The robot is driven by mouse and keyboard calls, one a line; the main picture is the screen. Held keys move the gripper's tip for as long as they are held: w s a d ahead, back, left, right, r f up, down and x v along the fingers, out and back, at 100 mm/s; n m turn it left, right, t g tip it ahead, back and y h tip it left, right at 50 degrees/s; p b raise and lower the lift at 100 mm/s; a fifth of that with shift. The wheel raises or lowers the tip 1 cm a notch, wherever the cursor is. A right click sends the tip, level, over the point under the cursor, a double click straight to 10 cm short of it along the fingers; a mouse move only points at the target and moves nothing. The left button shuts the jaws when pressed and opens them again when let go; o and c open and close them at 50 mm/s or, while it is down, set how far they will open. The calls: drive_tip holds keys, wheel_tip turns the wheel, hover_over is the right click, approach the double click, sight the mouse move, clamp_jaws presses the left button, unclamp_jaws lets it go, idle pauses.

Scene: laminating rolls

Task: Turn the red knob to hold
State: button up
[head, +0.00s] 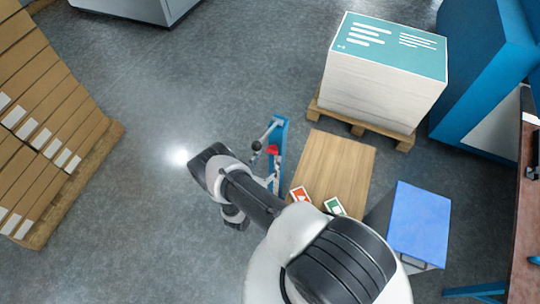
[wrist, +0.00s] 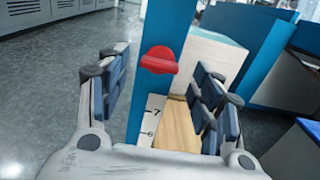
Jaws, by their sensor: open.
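The red knob (wrist: 159,60) shows in the wrist view on a blue upright post (wrist: 160,25). It looks like a wide, flattened grip lying roughly level, with a slight tilt. A white scale with numbers (wrist: 150,118) is below it. My gripper (wrist: 161,75) is open and empty, with one finger left and one right of the knob in the picture. I see no contact, and cannot tell the remaining distance.
A paper stack (head: 375,90) sits on a pallet (head: 357,128). A blue-topped box (head: 420,220) is at right. Floor left of the post is clear.

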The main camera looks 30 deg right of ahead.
sight(273, 149)
drive_tip(key=shift+x, duration=1.45)
drive_tip(key=c, duration=1.1)
drive_tip(key=shift+o, duration=0.2)
